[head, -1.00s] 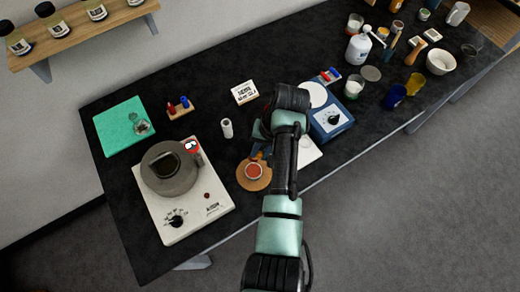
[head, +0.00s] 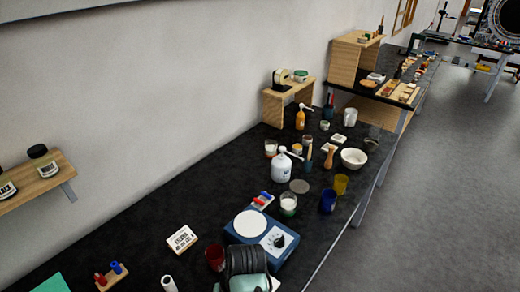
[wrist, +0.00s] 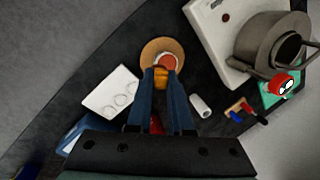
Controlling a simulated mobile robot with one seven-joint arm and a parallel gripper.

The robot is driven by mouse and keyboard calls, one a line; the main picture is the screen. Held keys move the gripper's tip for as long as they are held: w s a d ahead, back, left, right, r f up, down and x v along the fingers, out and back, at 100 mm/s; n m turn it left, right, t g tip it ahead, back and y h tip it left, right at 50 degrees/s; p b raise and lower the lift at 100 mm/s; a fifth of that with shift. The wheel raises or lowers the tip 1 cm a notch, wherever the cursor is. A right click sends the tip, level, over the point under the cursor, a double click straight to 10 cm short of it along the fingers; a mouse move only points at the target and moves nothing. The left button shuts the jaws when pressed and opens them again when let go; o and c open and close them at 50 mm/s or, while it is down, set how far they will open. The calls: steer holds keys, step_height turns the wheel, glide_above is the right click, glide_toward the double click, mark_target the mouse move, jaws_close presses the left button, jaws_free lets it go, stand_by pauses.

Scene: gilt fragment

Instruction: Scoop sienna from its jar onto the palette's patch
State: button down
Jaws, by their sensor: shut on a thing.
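In the wrist view my gripper (wrist: 161,82) is shut on a small orange-yellow piece (wrist: 161,75), which looks like the handle of a tool; its far end is hard to make out. Just beyond the fingertips a small jar with red-brown contents (wrist: 168,62) stands on a round tan mat (wrist: 150,48). I cannot tell whether the tool touches the contents. The white palette (wrist: 108,82), with several round marks, lies left of the fingers.
A white hotplate (wrist: 207,25) with a grey pot (wrist: 272,45) stands right of the jar. A white cylinder (wrist: 200,106) is near the right finger. Bottles and cups crowd the bench farther back.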

steer(key=s+d+f+m+b, duration=0.1)
steer(key=s+d+f+b, duration=0.4)
steer(key=d+f+b, duration=0.1)
steer(key=shift+d+f+m+b, duration=0.2)
steer(key=shift+d+m+b, duration=0.1)
steer(key=shift+d+b, duration=0.6)
